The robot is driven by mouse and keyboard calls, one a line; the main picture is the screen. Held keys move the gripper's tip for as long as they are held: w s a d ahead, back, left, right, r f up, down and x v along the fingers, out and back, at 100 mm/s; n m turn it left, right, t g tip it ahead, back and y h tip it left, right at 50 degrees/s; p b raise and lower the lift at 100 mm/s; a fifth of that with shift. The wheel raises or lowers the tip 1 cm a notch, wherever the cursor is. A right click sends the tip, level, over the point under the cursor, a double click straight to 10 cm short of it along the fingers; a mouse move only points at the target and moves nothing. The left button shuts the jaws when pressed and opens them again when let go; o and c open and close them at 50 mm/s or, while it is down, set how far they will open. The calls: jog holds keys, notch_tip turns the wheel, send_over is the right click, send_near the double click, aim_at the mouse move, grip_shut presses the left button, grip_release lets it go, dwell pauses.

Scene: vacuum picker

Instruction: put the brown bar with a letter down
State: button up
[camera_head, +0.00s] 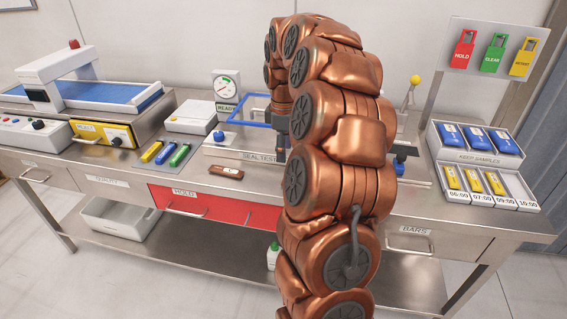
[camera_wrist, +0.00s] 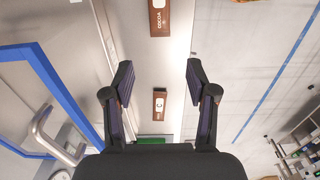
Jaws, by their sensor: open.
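In the wrist view, a small brown bar with a letter on a white label (camera_wrist: 160,104) shows between my fingers. It looks like a C, and the bar appears apart from both fingers. A second brown bar marked COCOA (camera_wrist: 159,17) shows at the top. My gripper (camera_wrist: 160,85) is open, with a clear gap between its dark fingers. In the head view, one brown bar with a pale label (camera_head: 226,172) lies on the steel bench (camera_head: 130,178), left of my arm. I cannot tell which bar it is. My arm hides most of my gripper there.
The seal tester (camera_head: 222,150) and its blue frame (camera_head: 247,110) stand beside my arm; the frame also fills the left of the wrist view (camera_wrist: 45,75). A dial gauge (camera_head: 225,86) stands behind. Coloured bars (camera_head: 165,153) lie left; a sample rack (camera_head: 474,160) stands right.

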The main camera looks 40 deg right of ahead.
jog(key=s+a+r+m, duration=0.15)
jog(key=s+a, duration=0.25)
jog(key=a, duration=0.6)
jog(key=s+a+r+m, duration=0.15)
jog(key=s+a, duration=0.35)
jog(key=a, duration=0.6)
jog(key=s+a+f+m+g, duration=0.1)
jog(key=s+a, duration=0.3)
jog(key=s, duration=0.5)
jog(key=s+a+f+m, duration=0.3)
jog(key=s+a+f, duration=0.1)
jog(key=s, duration=0.5)
jog(key=shift+s+a+f+g, duration=0.25)
jog(key=shift+a+g, duration=0.15)
jog(key=shift+a, duration=0.1)
